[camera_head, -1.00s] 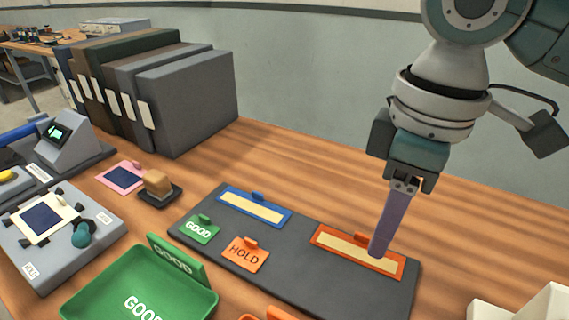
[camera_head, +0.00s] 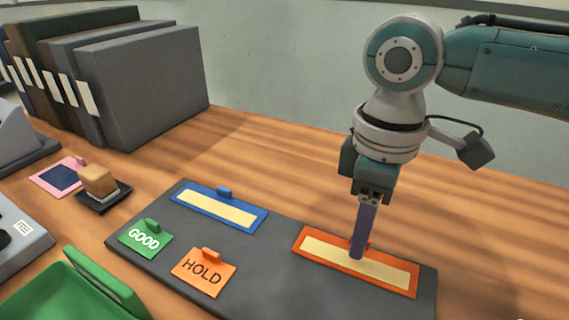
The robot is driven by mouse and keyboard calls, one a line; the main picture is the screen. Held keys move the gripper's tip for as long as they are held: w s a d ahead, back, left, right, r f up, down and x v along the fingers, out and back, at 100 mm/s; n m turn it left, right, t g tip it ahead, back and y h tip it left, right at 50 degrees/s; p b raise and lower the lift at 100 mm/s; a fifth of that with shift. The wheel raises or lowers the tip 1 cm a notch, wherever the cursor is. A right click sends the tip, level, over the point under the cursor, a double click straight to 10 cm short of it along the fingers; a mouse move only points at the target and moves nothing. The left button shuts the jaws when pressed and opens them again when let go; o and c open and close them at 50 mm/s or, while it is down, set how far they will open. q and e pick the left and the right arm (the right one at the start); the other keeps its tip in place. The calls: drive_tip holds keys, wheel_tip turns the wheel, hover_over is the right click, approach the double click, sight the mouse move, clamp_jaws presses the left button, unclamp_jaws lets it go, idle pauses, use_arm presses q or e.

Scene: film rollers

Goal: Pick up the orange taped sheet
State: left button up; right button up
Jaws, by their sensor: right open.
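The orange taped sheet (camera_head: 385,270) lies flat on the right part of the dark grey mat. It has an orange border and a pale yellow strip along its middle. My right gripper (camera_head: 357,254) points down over the sheet, with its purple fingers seen nearly edge-on. The fingertips overlap the middle of the sheet and hide most of a small tab at its far edge. The gripper is open; whether the tips touch the sheet I cannot tell. My left gripper is not in view.
The dark mat (camera_head: 270,268) also holds a blue taped sheet (camera_head: 215,208), a green GOOD card (camera_head: 145,238) and an orange HOLD card (camera_head: 203,272). A green tray (camera_head: 50,295), a wooden block (camera_head: 99,180) and a pink card (camera_head: 58,177) are left. Grey binders (camera_head: 145,85) stand behind. Wood right of the mat is clear.

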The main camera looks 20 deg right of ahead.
drive_tip(key=shift+f, duration=0.4)
drive_tip(key=shift+c, duration=0.2)
clamp_jaws()
idle(1.0)
